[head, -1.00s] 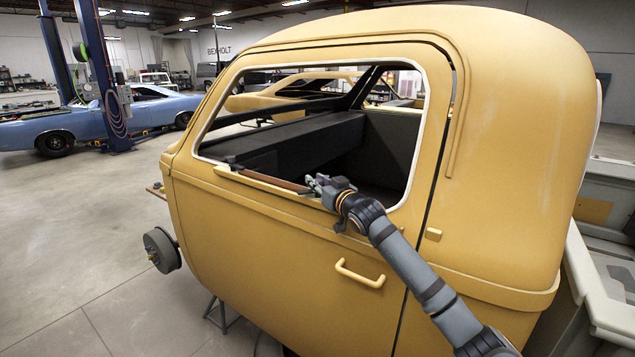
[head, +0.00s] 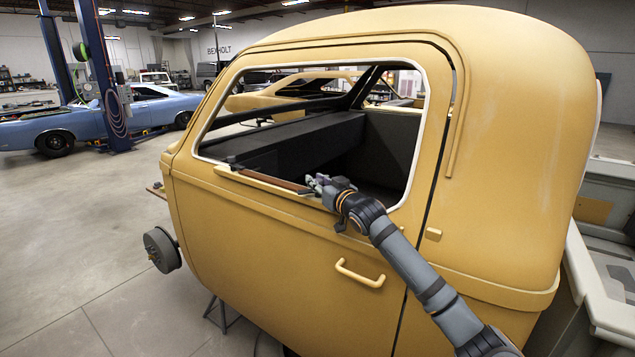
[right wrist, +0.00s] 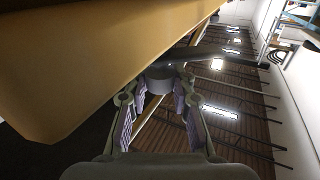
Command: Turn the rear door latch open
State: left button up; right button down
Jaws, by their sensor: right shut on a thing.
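The yellow cab's door (head: 290,235) stands shut, with a glassless, white-rimmed window opening. My right gripper (head: 313,183) is at the lower edge of this opening, near its rear end. In the right wrist view its two fingers (right wrist: 159,98) are closed in on a grey round-ended latch (right wrist: 160,79), with a dark bar running off to the right behind it. The latch is hidden behind the gripper in the head view. My left gripper is out of view.
The window frame and sill (head: 262,181) lie close around my right gripper. A yellow panel (right wrist: 90,70) fills the upper left of the right wrist view. A wheel hub (head: 162,249) sticks out at the cab's front. Open floor (head: 75,230) lies to the left.

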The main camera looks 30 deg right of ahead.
aim_at(318, 180)
dwell(0.4)
jog(key=c, duration=1.1)
grip_release()
jog(key=shift+s+d, duration=0.1)
notch_tip(318, 180, up, 10)
jog(key=shift+f, duration=0.1)
